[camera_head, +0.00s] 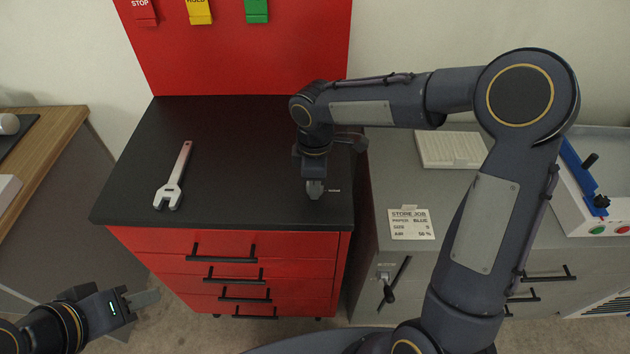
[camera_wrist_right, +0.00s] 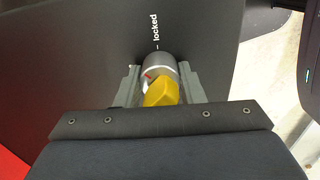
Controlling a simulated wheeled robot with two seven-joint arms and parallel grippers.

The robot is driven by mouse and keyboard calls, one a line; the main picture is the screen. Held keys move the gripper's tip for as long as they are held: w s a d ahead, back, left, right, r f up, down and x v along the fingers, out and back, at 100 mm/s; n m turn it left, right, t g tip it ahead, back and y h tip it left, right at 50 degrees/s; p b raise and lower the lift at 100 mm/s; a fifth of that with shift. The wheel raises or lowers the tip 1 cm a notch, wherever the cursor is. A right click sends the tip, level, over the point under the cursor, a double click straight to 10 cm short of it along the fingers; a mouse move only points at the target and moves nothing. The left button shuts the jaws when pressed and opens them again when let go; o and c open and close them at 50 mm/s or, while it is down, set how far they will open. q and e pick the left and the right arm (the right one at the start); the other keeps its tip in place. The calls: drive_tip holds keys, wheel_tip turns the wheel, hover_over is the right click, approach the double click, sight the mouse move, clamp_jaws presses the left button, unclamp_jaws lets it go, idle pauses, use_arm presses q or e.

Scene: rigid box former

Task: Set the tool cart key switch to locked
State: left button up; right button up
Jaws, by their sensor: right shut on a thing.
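The tool cart (camera_head: 325,265) is red with a black top. Its key switch stands on the top near the front right corner, mostly hidden by my right gripper (camera_head: 315,190) in the head view. In the right wrist view the switch shows a silver collar (camera_wrist_right: 158,62) and a yellow key (camera_wrist_right: 161,93). A small red mark shows beside the key, and a white "locked" label (camera_wrist_right: 156,32) with a tick lies beyond the collar. My right gripper is shut on the yellow key, one finger on each side. My left gripper (camera_head: 146,298) is low at the left, away from the cart; its jaw gap is unclear.
A wrench (camera_head: 173,178) lies on the cart top at the left. A red back panel (camera_head: 240,60) rises behind with coloured tags. A grey cabinet (camera_head: 375,220) with a job card (camera_head: 411,224) stands to the right. The middle of the cart top is clear.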

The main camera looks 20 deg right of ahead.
drive_tip(key=shift+m+b, duration=0.6)
drive_tip(key=shift+m, duration=1.6)
drive_tip(key=shift+m+b, duration=0.4)
drive_tip(key=shift+m, duration=1.8)
drive_tip(key=o, duration=1)
wheel_tip(320, 180, up, 8)
drive_tip(key=shift+f, duration=0.1)
